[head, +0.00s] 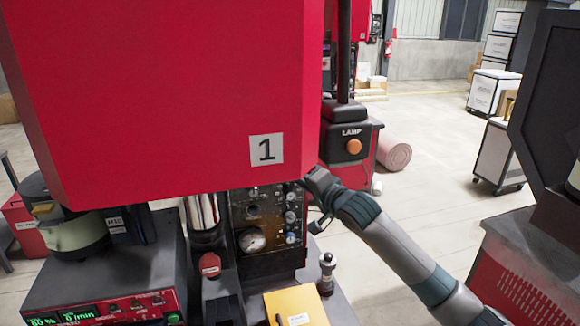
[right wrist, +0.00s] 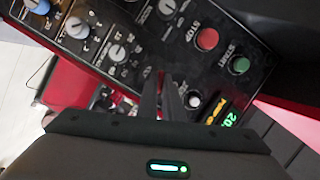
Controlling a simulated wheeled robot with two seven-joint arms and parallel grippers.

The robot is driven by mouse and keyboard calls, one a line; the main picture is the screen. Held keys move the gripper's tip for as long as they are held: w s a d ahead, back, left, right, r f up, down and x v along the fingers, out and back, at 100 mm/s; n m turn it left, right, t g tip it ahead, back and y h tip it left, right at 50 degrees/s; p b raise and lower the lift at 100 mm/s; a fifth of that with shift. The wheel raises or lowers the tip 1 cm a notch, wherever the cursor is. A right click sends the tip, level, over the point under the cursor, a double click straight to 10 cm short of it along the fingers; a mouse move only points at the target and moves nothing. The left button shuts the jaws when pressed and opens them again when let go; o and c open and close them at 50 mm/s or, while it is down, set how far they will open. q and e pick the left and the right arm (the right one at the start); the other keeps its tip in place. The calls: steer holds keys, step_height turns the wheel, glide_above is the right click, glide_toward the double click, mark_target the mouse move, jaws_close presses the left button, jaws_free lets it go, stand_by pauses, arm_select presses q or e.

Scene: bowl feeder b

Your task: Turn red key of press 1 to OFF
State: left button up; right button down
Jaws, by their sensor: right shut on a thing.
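Press 1 (head: 165,90) is the large red machine with a "1" label in the head view. Its dark control panel (head: 262,212), with a gauge and several knobs, sits below the red housing. In the right wrist view, the fingers of my right gripper (right wrist: 167,82) are close together at the panel's lower edge, below the STOP and START buttons. My left gripper is out of view.
A red STOP button (right wrist: 207,38) and green START button (right wrist: 239,65) are close to the fingers. The bowl feeder (head: 75,235) stands left, a yellow box (head: 297,307) in front.

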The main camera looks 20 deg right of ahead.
stand_by(0.4)
steer(key=n+h, duration=0.1)
steer(key=n, duration=0.3)
steer(key=shift+g+h, duration=0.4)
steer(key=shift+a, duration=0.1)
steer(key=n+h, duration=0.1)
steer(key=n, duration=0.3)
steer(key=shift+a+h, duration=0.1)
steer(key=shift+h, duration=0.3)
